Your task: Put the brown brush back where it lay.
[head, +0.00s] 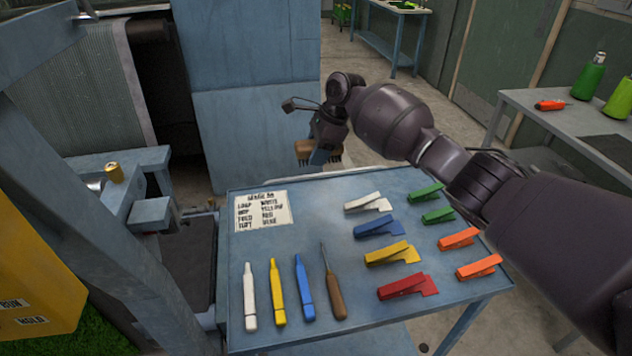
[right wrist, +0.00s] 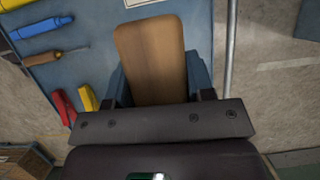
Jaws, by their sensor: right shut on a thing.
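The brown brush (head: 318,150) shows as a wooden block with dark bristles below it, just beyond the far edge of the blue table in the head view. My right gripper (head: 320,158) is shut on the brush and holds it in the air. In the right wrist view the brush's flat wooden back (right wrist: 150,60) stands out between the blue fingers of my right gripper (right wrist: 160,85). The blue table (head: 300,255) lies below and nearer. My left gripper is not in view.
The table bears a label card (head: 263,211), markers including a yellow one (head: 277,293), a wooden-handled pick (head: 334,285), and several coloured clips such as the red one (head: 407,286). A blue machine frame stands at left. The table's far left part around the card has bare room.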

